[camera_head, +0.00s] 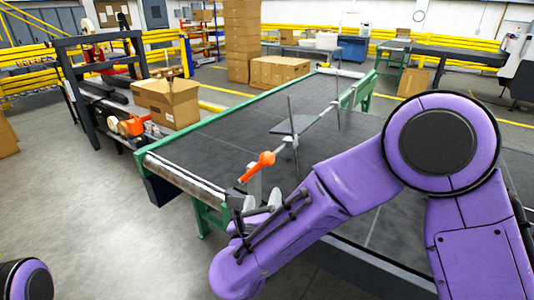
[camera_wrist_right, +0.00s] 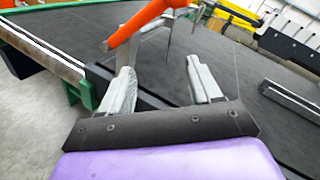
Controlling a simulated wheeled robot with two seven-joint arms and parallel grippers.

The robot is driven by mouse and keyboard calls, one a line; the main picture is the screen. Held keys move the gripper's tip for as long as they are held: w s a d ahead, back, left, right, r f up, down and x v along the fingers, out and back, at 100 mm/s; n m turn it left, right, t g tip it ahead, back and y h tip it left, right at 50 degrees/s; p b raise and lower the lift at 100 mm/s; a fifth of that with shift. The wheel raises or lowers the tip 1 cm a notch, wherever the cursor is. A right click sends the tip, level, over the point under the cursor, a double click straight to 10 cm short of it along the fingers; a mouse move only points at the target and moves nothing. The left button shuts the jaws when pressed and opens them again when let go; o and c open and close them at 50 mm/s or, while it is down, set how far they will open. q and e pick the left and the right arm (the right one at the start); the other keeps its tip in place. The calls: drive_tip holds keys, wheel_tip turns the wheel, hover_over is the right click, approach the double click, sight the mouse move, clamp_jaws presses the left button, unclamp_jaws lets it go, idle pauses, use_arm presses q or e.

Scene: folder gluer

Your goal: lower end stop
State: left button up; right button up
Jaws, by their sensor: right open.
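The end stop is a grey plate (camera_head: 293,125) on a bar with thin upright rods, standing above the dark conveyor belt (camera_head: 225,130). An orange handle (camera_head: 258,166) sits at the near end of that bar. It also shows in the right wrist view (camera_wrist_right: 140,24), just beyond the fingertips. My right gripper (camera_head: 262,197) is open, its two grey fingers apart with nothing between them, close below the orange handle. In the right wrist view the open fingers (camera_wrist_right: 160,75) point toward the handle and bar. My left gripper is out of view; only part of my left arm shows at lower left.
The conveyor has a green frame (camera_head: 170,163) and a metal roller at its near left end. Cardboard boxes (camera_head: 168,101) stand beside a dark machine at left. More stacked boxes (camera_head: 242,40) and yellow railings are behind. Grey floor at left is clear.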

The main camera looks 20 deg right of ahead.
sight(266, 160)
wheel_tip(266, 160, up, 8)
drive_tip(key=m+h, duration=0.2)
drive_tip(key=m, duration=0.4)
drive_tip(key=shift+y, duration=0.3)
drive_tip(key=p+x, duration=0.1)
drive_tip(key=x, duration=0.1)
drive_tip(key=p+x, duration=0.2)
drive_tip(key=x, duration=0.1)
drive_tip(key=p+x, duration=0.1)
drive_tip(key=x, duration=0.1)
drive_tip(key=shift+w+f, duration=0.1)
drive_tip(key=shift+w, duration=0.4)
drive_tip(key=shift+w+d+f, duration=0.1)
drive_tip(key=shift+w+d, duration=0.1)
drive_tip(key=shift+w, duration=0.2)
drive_tip(key=shift+f, duration=0.1)
clamp_jaws()
